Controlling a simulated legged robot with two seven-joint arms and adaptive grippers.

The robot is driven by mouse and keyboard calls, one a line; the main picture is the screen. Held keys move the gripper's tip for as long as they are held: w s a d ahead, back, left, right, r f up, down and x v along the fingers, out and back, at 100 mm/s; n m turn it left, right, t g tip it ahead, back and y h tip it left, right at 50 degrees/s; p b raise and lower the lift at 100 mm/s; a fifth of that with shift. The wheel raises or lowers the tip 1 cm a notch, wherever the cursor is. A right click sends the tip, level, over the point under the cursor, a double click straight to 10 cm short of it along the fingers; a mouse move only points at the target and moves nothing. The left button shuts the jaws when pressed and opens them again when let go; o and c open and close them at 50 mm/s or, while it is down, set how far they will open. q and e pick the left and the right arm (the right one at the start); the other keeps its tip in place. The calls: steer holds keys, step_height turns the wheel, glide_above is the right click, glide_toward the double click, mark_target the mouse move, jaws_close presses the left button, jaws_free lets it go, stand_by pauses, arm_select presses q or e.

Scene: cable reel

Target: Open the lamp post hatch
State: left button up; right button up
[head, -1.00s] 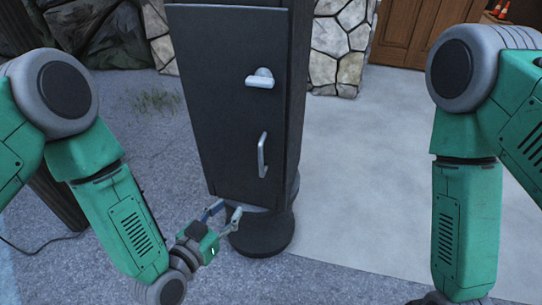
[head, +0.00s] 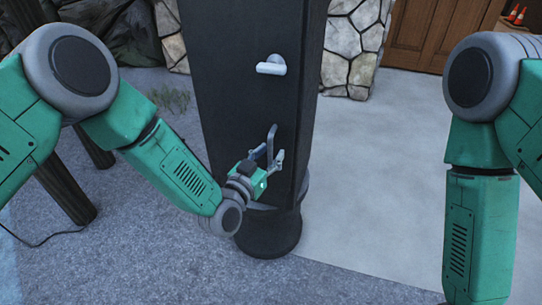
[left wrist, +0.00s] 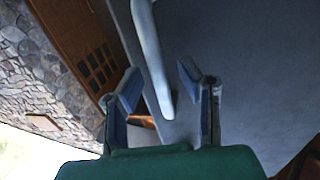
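The lamp post hatch (head: 228,90) is the dark front face of the black post in the head view. It carries a silver lever (head: 271,66) high up and a grey pull handle (head: 271,140) lower down. The hatch looks close to flush with the post; I cannot tell if a gap remains. My left gripper (head: 266,157) is at the lower part of the pull handle, fingers apart. In the left wrist view the handle bar (left wrist: 152,60) runs between the two open fingers (left wrist: 160,90), with no clear contact. My right gripper is outside the head view.
The post's round base (head: 268,232) stands on paving. Pale concrete (head: 365,200) lies free to the right. A stone wall (head: 350,55), brown doors (head: 430,30) and orange cones (head: 517,14) are behind. A dark wooden post (head: 65,190) stands at the left.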

arm_select(q)
steer(key=shift+w+d, duration=0.1)
steer(key=shift+w, duration=0.15)
jaws_close()
steer(key=shift+s, duration=0.1)
